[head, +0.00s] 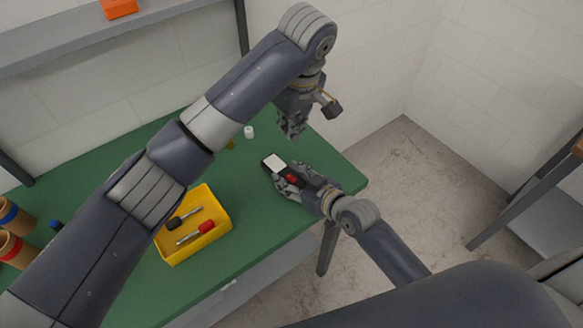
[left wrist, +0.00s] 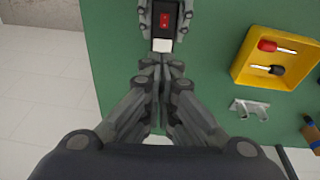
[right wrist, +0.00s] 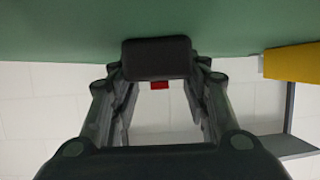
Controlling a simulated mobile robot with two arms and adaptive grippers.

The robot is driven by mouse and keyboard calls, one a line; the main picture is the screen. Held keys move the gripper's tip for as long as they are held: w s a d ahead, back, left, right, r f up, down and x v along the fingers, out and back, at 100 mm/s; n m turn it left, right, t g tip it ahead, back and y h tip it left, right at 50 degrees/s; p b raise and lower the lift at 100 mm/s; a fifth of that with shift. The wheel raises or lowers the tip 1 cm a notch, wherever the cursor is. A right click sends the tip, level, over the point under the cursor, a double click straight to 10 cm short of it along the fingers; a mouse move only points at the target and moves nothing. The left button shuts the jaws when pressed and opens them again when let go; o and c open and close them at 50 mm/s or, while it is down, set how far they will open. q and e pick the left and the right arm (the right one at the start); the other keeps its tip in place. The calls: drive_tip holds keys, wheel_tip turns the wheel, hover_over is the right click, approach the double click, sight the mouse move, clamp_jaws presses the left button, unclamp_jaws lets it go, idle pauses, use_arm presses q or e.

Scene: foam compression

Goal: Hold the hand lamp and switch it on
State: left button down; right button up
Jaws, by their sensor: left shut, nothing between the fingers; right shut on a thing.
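The hand lamp (head: 273,163) is a black block with a white end and a red switch (head: 293,179). My right gripper (head: 286,178) is shut on it over the table's right part. In the left wrist view the lamp (left wrist: 162,45) shows at the top, with right fingers along both sides and the red switch (left wrist: 165,20) facing up. The right wrist view shows the lamp's dark end (right wrist: 158,60) between the right fingers. My left gripper (head: 291,136) is shut and empty, above and behind the lamp; its fingertips (left wrist: 162,62) appear just beyond the white end. Contact cannot be told.
A yellow tray (head: 222,246) with red- and black-handled tools stands on the green table (head: 262,219). A small white cylinder (head: 249,132) stands toward the back. Brown rolls (head: 14,249) are at far left. A clear bracket (left wrist: 250,108) lies near the tray in the left wrist view.

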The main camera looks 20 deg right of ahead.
drive_tip(key=shift+s, duration=0.1)
use_arm(q)
drive_tip(key=shift+s+d+f+y, duration=0.15)
drive_tip(key=shift+s+d+f, duration=0.15)
drive_tip(key=shift+s, duration=0.1)
drive_tip(key=shift+s+d+f+y, duration=0.15)
drive_tip(key=shift+s+f, duration=0.1)
drive_tip(key=shift+s, duration=0.15)
hover_over(289, 176)
drive_tip(key=f, duration=1.2)
drive_tip(key=shift+s+d+f, duration=0.1)
drive_tip(key=shift+s, duration=0.2)
drive_tip(key=shift+s+f, duration=0.1)
drive_tip(key=shift+f, duration=0.7)
drive_tip(key=shift+d, duration=0.1)
